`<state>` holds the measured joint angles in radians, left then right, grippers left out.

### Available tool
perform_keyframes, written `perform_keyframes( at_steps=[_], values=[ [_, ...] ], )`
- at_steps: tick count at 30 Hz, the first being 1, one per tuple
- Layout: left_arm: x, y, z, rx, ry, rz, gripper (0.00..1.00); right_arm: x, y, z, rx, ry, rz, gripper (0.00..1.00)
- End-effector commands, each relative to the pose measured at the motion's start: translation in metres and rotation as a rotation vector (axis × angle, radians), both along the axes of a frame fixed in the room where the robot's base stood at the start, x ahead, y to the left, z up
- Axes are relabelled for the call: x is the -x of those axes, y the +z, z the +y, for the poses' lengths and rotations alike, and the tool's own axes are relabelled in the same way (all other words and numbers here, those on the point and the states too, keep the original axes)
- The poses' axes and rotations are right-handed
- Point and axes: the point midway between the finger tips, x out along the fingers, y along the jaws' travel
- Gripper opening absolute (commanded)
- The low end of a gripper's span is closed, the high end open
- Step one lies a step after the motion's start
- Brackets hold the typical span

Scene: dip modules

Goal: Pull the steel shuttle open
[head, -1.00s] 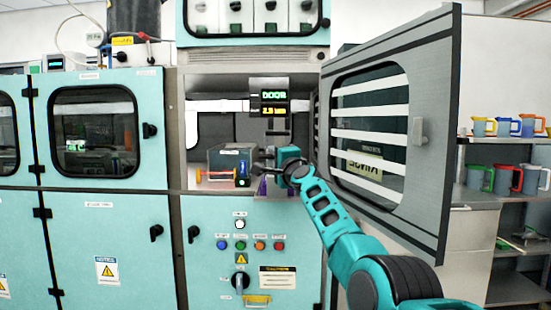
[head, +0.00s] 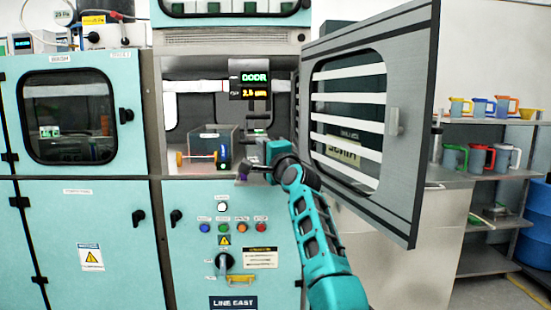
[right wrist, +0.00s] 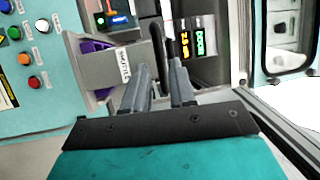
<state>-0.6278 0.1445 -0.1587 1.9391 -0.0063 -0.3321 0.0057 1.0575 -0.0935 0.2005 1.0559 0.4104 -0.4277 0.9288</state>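The steel shuttle (right wrist: 118,68) is a grey block with a printed label and a purple part (right wrist: 92,47) beside it. It shows in the right wrist view, left of the fingers. In the head view the purple part (head: 243,172) is at the front lip of the open chamber, and my arm hides most of the shuttle. My right gripper (head: 247,171) is at that lip. In the right wrist view its fingers (right wrist: 160,75) stand apart, with a dark upright bar (right wrist: 158,42) between them. Whether they touch the bar is unclear. My left gripper is out of view.
The chamber door (head: 425,130) stands swung open on the right, close to my right arm. A display (head: 250,80) hangs above. Buttons (head: 222,228) line the panel below.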

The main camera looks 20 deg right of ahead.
Motion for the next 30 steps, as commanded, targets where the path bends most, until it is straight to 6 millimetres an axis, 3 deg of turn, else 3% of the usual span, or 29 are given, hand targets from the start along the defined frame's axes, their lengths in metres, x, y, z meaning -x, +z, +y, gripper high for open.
perform_keyframes(
  at_steps=[16, 30],
  values=[
    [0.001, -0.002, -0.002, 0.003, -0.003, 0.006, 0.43, 0.061, -0.011, -0.007, 0.000, 0.000, 0.000, 0.25],
    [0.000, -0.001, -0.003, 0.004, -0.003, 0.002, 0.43, 0.072, -0.012, -0.008, -0.001, 0.001, 0.000, 0.25]
  ],
)
